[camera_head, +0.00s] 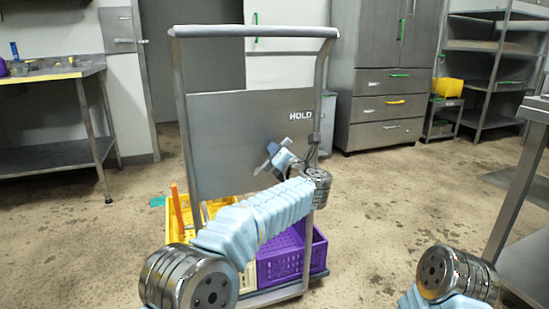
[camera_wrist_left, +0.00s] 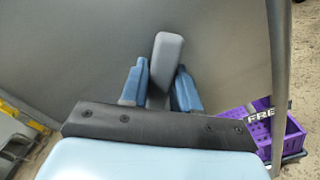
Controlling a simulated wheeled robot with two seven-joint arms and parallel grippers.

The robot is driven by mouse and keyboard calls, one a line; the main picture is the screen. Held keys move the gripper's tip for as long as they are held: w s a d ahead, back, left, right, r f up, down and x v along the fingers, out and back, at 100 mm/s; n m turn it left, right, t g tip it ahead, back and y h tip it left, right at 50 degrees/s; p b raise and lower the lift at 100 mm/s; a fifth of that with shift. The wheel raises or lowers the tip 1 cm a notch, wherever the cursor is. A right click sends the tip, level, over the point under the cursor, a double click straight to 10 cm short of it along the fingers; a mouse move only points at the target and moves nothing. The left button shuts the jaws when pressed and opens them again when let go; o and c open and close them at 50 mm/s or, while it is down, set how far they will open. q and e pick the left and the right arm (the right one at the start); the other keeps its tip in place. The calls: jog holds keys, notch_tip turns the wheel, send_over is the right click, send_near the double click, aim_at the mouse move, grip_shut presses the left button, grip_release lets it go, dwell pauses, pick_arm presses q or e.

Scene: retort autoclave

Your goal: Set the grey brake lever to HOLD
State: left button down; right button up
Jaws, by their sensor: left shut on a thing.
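The grey brake lever (camera_wrist_left: 168,50) shows in the left wrist view as a rounded bar between two blue fingers, with its end standing out beyond them. My left gripper (camera_wrist_left: 159,88) is shut on it. In the head view my left gripper (camera_head: 277,156) is at the upright panel (camera_head: 235,125) of the trolley, below and left of the HOLD label (camera_head: 300,116). There the gripper and wrist partly hide the lever, and its exact angle is hard to tell. My right gripper is out of view.
The trolley frame (camera_head: 253,31) carries a yellow crate (camera_head: 178,219) and a purple crate (camera_head: 285,262). A steel table (camera_head: 45,157) stands at the left, a drawer cabinet (camera_head: 375,108) behind. A steel table edge (camera_head: 530,150) is close at right. Floor between is clear.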

pick_arm(q)
jog(key=shift+a+r, duration=0.1)
jog(key=shift+r, duration=0.05)
dwell(0.3)
jog(key=c, duration=0.9)
grip_release()
jog(key=b+v, duration=0.1)
jog(key=v, duration=1.3)
